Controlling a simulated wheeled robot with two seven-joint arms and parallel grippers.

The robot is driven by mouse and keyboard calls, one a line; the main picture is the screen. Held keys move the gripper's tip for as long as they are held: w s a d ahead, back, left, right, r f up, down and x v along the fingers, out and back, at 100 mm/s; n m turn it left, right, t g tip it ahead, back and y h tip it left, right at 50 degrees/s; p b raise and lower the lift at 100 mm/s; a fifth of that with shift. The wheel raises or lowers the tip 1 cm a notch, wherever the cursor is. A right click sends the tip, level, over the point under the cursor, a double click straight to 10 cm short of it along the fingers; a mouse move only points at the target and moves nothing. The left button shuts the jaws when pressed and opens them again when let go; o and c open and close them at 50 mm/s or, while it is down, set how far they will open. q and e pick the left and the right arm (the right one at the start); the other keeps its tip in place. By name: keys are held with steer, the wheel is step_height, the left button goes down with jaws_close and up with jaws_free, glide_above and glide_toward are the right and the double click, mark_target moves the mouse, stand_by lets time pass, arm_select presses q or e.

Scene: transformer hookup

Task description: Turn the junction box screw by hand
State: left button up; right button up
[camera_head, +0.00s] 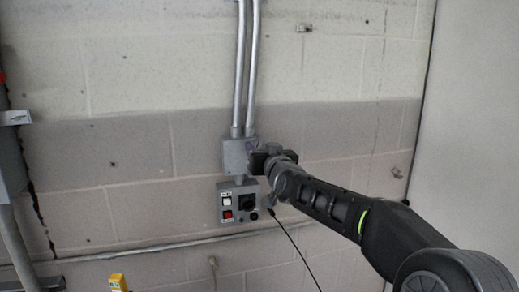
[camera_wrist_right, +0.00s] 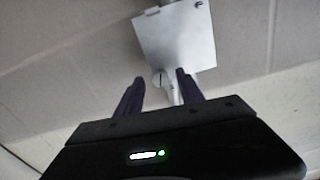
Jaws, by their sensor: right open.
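The grey junction box (camera_head: 234,157) is on the wall at the foot of two vertical conduits. My right gripper (camera_head: 255,158) is at its right side in the head view, and the arm hides part of the box. In the right wrist view the box's pale cover (camera_wrist_right: 178,40) is ahead of the fingers. A round slotted screw (camera_wrist_right: 158,79) shows at its lower corner, between the two dark fingertips of the right gripper (camera_wrist_right: 160,80). The fingers are apart; I cannot tell whether either touches the screw. My left gripper is not in view.
A grey control box (camera_head: 239,214) with white and red switches and a black knob hangs just below. Two metal conduits (camera_head: 246,70) rise above. A thin black cable runs down at the right. A yellow object (camera_head: 118,283) shows at the bottom edge.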

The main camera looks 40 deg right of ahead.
steer(key=b+v, duration=0.1)
steer(key=v, duration=0.6)
